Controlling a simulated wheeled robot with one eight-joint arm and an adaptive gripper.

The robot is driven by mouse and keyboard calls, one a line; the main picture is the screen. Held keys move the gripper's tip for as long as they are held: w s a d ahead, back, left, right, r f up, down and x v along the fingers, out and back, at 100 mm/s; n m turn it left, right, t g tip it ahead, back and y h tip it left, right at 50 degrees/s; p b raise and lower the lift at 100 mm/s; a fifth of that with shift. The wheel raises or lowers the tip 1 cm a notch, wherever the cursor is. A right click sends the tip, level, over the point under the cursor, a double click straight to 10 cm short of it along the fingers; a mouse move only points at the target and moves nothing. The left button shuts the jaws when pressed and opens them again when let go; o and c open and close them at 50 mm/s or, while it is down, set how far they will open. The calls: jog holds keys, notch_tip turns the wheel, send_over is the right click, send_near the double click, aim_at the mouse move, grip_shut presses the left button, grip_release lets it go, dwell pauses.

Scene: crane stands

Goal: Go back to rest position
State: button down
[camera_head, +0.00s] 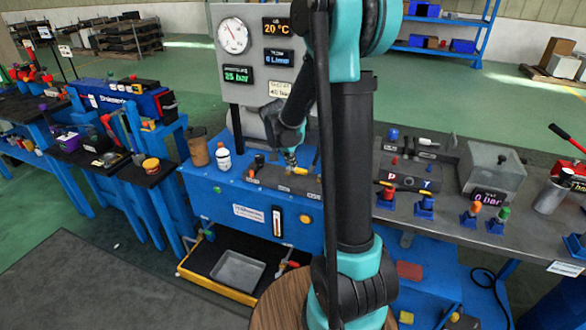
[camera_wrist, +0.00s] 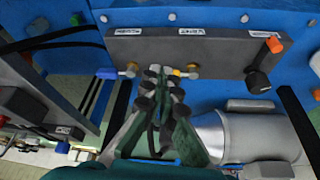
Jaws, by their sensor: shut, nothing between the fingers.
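An orange-tipped black lever (camera_wrist: 262,65) sits at the right end of that block.
A white bottle (camera_head: 223,157) and a brown container (camera_head: 198,147) stand left of the block. The gauge panel (camera_head: 262,60) rises behind my forearm. A grey box (camera_head: 490,170) and small orange- and green-topped valves (camera_head: 497,220) are on the right bench.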

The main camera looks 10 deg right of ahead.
jog(key=s+f+n+t+y, duration=0.1)
jog(key=s+n+y, duration=0.2)
jog(key=s+n, duration=0.6)
jog(key=s, duration=1.6)
jog(key=shift+s+f+n, duration=0.2)
jog(key=shift+n, duration=0.1)
